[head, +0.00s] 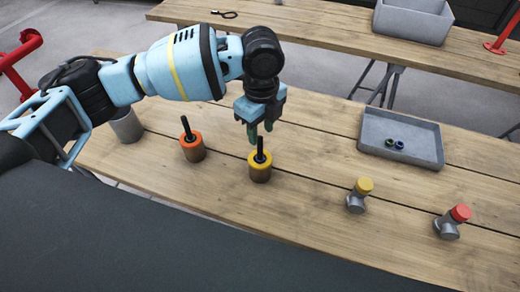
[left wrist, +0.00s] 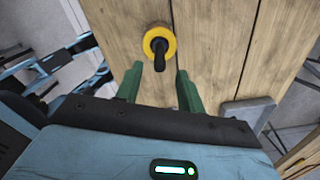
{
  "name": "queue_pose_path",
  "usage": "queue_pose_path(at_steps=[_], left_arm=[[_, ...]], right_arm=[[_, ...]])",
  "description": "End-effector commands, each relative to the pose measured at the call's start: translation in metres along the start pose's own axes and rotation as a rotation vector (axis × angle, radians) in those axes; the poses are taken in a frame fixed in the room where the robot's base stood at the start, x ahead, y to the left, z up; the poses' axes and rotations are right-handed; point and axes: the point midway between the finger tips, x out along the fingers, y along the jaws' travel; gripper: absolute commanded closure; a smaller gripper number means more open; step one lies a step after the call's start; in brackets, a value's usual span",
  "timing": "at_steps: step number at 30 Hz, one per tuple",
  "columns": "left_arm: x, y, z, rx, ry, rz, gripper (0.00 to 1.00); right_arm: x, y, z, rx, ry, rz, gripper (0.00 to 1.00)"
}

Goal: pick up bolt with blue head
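Two small dark ring-like or bolt-like pieces lie in the grey tray (head: 385,124) at the right of the table. One of them looks blue (head: 399,145); they are too small to tell whether it is a bolt with a blue head. My left gripper (head: 260,133) points down over the yellow-topped cylinder (head: 259,170) with a black upright handle. In the left wrist view its green fingers (left wrist: 160,82) are apart, with the black handle in line with the gap between them. I cannot tell whether they touch it. My right gripper is not in view.
An orange-topped cylinder (head: 193,150) with a black handle and a grey cup (head: 126,126) stand to the left. A yellow-capped fitting (head: 357,197) and a red-capped fitting (head: 450,225) stand at the right front. A second table (head: 330,42) is behind.

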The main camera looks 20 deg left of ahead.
Motion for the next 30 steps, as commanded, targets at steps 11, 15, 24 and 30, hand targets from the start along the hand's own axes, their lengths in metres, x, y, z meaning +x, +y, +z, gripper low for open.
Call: queue_pose_path(at_steps=[11, 15, 24, 30], left_arm=[[0.04, 0.002, 0.0, -0.001, -0.001, 0.001, 0.61], [0.04, 0.002, -0.001, -0.001, -0.001, 0.0, 0.61], [0.039, 0.002, -0.001, 0.0, -0.001, 0.0, 0.93], [0.039, 0.002, -0.001, 0.0, -0.001, -0.001, 1.0]], right_arm=[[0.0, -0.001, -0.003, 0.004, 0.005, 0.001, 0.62], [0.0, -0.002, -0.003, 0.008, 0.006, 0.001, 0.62], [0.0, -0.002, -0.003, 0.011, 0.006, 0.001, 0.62], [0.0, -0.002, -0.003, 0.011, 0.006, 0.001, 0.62]])
